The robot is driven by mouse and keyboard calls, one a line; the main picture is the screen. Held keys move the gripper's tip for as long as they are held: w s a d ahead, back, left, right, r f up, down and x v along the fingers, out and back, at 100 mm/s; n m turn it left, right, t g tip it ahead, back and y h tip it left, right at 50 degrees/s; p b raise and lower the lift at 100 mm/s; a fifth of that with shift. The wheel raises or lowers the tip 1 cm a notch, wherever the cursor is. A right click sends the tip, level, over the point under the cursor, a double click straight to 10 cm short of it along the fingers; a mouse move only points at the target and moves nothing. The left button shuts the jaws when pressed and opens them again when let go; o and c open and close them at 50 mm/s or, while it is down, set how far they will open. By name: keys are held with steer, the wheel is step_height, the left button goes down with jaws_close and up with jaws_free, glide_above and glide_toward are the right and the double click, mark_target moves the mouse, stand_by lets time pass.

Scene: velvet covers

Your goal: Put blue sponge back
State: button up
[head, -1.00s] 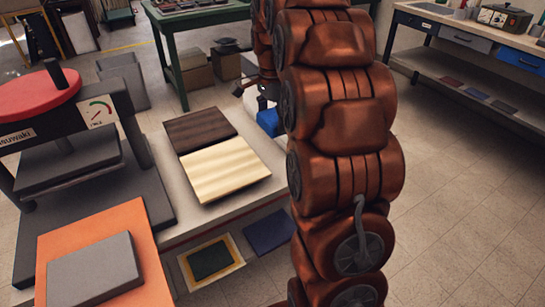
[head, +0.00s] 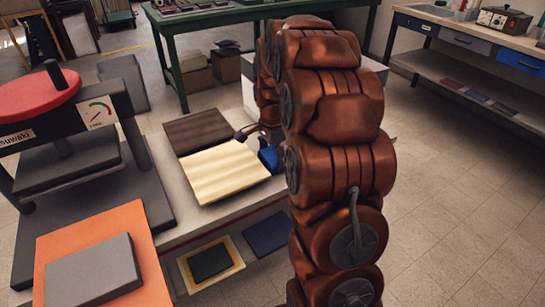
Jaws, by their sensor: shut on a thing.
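The blue sponge (head: 268,158) shows as a small blue piece just right of the cream board, partly hidden behind my arm. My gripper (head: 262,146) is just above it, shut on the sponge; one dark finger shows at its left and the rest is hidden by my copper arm. The sponge is beside the right edge of the cream board, low over the white table (head: 225,214). I cannot tell whether it touches the table.
A dark brown board (head: 198,130) and the cream board (head: 218,172) lie on the table. A press with a red disc (head: 38,95) stands left, behind an orange board (head: 60,235) with a grey slab (head: 95,272). Below are a green pad (head: 210,262) and dark blue sheet (head: 267,236).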

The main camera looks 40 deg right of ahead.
mark_target(272, 155)
steer(key=shift+f, duration=0.15)
steer(key=o, duration=0.8)
steer(key=shift+c, duration=0.2)
step_height(272, 155, up, 12)
steer(key=shift+r, duration=0.25)
steer(key=s+a+f+n+g, duration=0.1)
steer(key=s+a+f+n, duration=0.1)
steer(key=s+a+n, duration=0.9)
steer(key=s+a+f+n+g, duration=0.1)
steer(key=s+a+n, duration=0.3)
steer(key=s, duration=0.6)
steer(key=s+a+f+n, duration=0.4)
steer(key=s+a, duration=0.1)
steer(key=s, duration=0.4)
steer(key=shift+s+a+g, duration=0.4)
